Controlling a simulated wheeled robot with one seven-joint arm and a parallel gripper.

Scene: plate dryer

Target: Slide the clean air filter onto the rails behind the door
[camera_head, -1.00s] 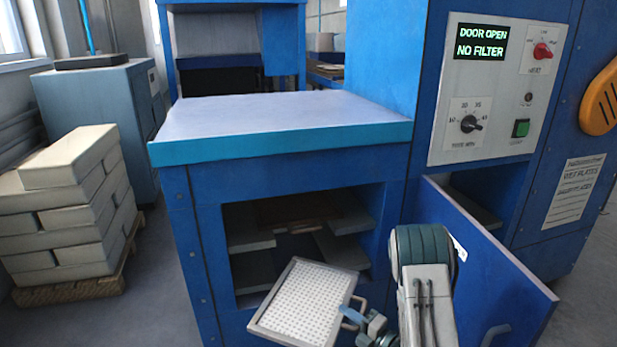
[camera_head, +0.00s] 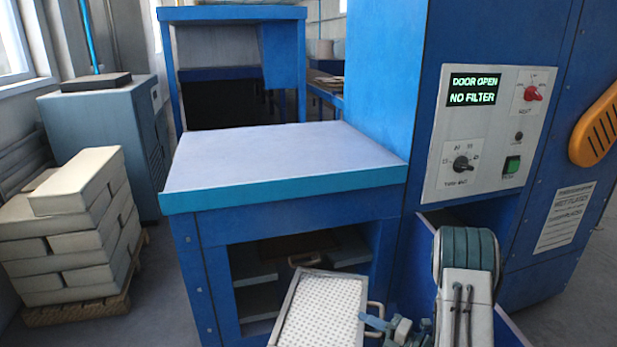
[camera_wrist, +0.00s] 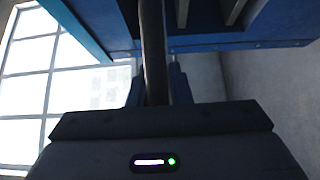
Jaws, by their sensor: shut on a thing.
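The clean air filter (camera_head: 322,312), a white perforated panel in a pale frame, is tilted in front of the open bay at the bottom of the head view. My gripper (camera_head: 370,321) is shut on its handle (camera_head: 377,306) at the right side. In the wrist view, a dark upright bar (camera_wrist: 153,50) stands between my gripper's fingers (camera_wrist: 155,88). Pale ledges, seemingly the rails, show inside the bay at left (camera_head: 255,273) and right (camera_head: 348,256). The open blue door (camera_head: 511,332) is mostly hidden behind my arm.
The bay's blue frame (camera_head: 212,285) and worktop (camera_head: 285,160) bound the opening. The control panel (camera_head: 490,130) reads DOOR OPEN, NO FILTER. A pale loop (camera_head: 303,259) shows inside the bay. Stacked blocks (camera_head: 70,235) stand on a pallet at left, with clear floor between.

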